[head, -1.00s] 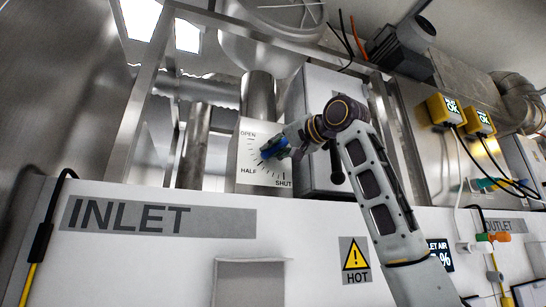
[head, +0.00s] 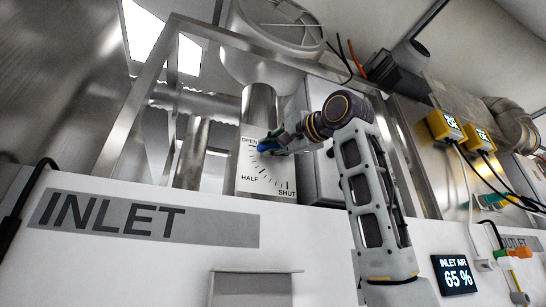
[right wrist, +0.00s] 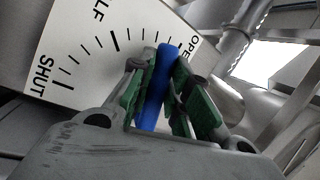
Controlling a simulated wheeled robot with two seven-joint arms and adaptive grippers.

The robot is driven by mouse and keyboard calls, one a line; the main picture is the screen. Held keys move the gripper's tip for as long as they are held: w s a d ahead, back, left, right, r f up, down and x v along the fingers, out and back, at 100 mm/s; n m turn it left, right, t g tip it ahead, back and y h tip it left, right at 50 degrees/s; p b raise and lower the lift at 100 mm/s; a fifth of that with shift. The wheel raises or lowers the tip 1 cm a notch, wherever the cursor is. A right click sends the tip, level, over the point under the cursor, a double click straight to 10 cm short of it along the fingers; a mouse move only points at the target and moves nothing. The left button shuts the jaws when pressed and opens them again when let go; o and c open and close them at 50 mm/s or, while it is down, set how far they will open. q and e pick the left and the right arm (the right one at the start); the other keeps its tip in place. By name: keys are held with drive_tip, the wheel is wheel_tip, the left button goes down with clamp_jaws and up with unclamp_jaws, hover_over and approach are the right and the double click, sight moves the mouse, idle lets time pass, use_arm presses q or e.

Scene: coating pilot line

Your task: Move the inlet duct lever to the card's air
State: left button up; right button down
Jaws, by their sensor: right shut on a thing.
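The inlet duct lever is a blue handle (head: 267,147) on a white dial plate (head: 265,182) marked OPEN, HALF and SHUT. My right gripper (head: 275,142) is shut on the lever. In the right wrist view the blue lever (right wrist: 156,88) stands between the green finger pads of my right gripper (right wrist: 160,85). Its end lies between HALF and OPEN, nearer OPEN. The INLET AIR display (head: 456,274) reads 65 %. I see no readable card. My left gripper is not in view.
The dial sits on a steel duct (head: 258,104) behind the white panel with the INLET label (head: 110,217). A grey box (head: 320,172) stands just right of the dial. Yellow units (head: 446,127) and cables hang at the right.

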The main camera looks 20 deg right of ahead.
drive_tip(key=shift+a+r+m+t, duration=0.15)
drive_tip(key=shift+r+m+t, duration=0.25)
drive_tip(key=shift+m, duration=0.7)
drive_tip(key=c, duration=1.3)
unclamp_jaws()
drive_tip(key=shift+c, duration=0.2)
drive_tip(key=shift+r, duration=0.1)
drive_tip(key=shift+s, duration=0.1)
drive_tip(key=v, duration=1.2)
